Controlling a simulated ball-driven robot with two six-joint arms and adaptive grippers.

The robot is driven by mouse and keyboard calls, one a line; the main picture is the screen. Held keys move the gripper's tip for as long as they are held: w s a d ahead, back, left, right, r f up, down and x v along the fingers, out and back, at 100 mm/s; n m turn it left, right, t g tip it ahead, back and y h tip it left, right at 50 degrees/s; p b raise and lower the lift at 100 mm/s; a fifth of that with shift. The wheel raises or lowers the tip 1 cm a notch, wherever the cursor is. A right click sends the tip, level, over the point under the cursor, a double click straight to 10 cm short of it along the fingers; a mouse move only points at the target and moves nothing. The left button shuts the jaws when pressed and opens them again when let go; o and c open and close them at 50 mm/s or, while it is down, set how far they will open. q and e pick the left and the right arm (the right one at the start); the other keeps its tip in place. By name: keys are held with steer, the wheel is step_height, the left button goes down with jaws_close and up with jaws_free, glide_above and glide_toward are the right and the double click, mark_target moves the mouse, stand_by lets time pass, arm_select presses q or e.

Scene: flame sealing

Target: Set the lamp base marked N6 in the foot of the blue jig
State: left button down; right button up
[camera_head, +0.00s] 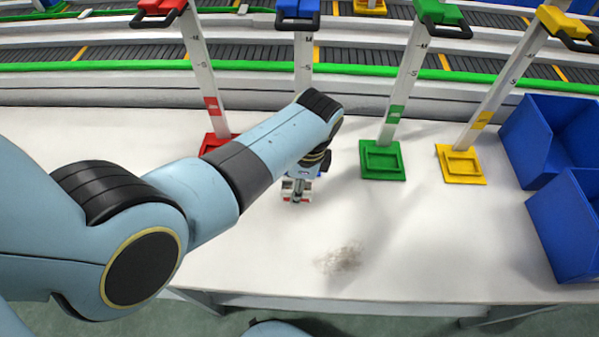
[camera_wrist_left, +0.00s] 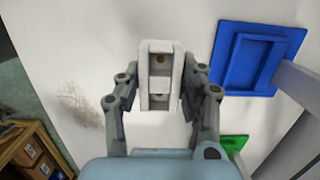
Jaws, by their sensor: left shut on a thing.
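My left gripper (camera_head: 297,192) is shut on a small white lamp base (camera_wrist_left: 160,60), which sits between its two fingers (camera_wrist_left: 160,85). The lamp base has a recess in each half, with a small brass-coloured spot in one. No N6 mark can be read on it. The foot of the blue jig (camera_wrist_left: 250,62) is a square plate with a raised rim, empty, to the right of the held base and apart from it in the wrist view. In the head view my left arm hides that foot; the blue jig's post (camera_head: 303,55) and top show. My right gripper is not in view.
A red jig (camera_head: 211,105), a green jig (camera_head: 382,160) and a yellow jig (camera_head: 460,165) stand along the back of the white table. Blue bins (camera_head: 545,140) stand at the right. A conveyor runs behind. A grey smudge (camera_head: 340,260) marks the clear front area.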

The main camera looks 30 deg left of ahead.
arm_select(q)
steer(key=w+a+b, duration=0.1)
steer(key=w+b, duration=0.2)
steer(key=w+a+b, duration=0.2)
steer(key=w+b, duration=0.1)
steer(key=w+a+b, duration=0.1)
steer(key=w+b, duration=0.2)
steer(key=shift+a+f, duration=0.2)
steer(key=shift+f, duration=0.1)
steer(key=shift+w+a+r+b, duration=0.15)
steer(key=shift+w+a+b, duration=0.2)
steer(key=shift+w+b, duration=0.5)
steer(key=shift+r, duration=0.1)
steer(key=shift+a, duration=0.1)
steer(key=shift+f+b, duration=0.4)
steer(key=shift+f, duration=0.55)
stand_by(0.8)
steer(key=c, duration=0.7)
jaws_free()
steer(key=shift+r, duration=0.1)
